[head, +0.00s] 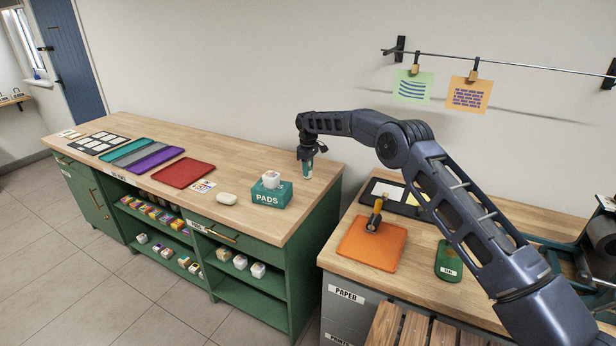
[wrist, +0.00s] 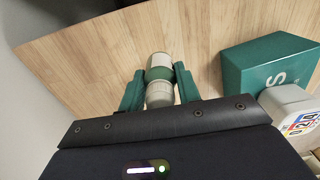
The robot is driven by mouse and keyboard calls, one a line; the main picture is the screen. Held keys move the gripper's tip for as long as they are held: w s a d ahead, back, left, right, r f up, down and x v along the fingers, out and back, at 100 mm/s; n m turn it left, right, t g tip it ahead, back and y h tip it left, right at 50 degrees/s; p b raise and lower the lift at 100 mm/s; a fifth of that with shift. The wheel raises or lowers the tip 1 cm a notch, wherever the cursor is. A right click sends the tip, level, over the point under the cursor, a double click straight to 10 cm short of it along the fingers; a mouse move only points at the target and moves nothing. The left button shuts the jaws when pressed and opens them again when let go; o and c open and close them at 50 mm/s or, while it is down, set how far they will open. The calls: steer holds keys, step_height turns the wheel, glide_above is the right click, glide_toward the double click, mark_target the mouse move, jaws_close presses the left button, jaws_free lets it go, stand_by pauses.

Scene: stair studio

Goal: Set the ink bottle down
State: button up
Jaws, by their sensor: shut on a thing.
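The ink bottle (wrist: 159,95) is a small pale grey bottle with a green band, seen from above in the wrist view. My gripper (wrist: 158,75) is shut on it, with a green finger on each side. In the head view my gripper (head: 308,155) points down over the right end of the long green counter's wooden top (head: 255,222). The ink bottle (head: 307,170) shows there as a small green and pale shape below the fingers. It looks close to upright and at or just above the wood; I cannot tell whether it touches.
A green PADS box (head: 271,194) with a white jar (head: 271,179) on it stands left of my gripper. A white lump (head: 227,198) and a red mat (head: 183,173) lie farther left. Bare wood surrounds the bottle. A gap separates the counter from the right bench (head: 335,262).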

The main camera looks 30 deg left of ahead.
steer(key=shift+f, duration=1.85)
steer(key=shift+f, duration=0.1)
steer(key=o, duration=1)
steer(key=shift+c, duration=0.2)
step_height(320, 180, up, 12)
steer(key=shift+r, duration=0.1)
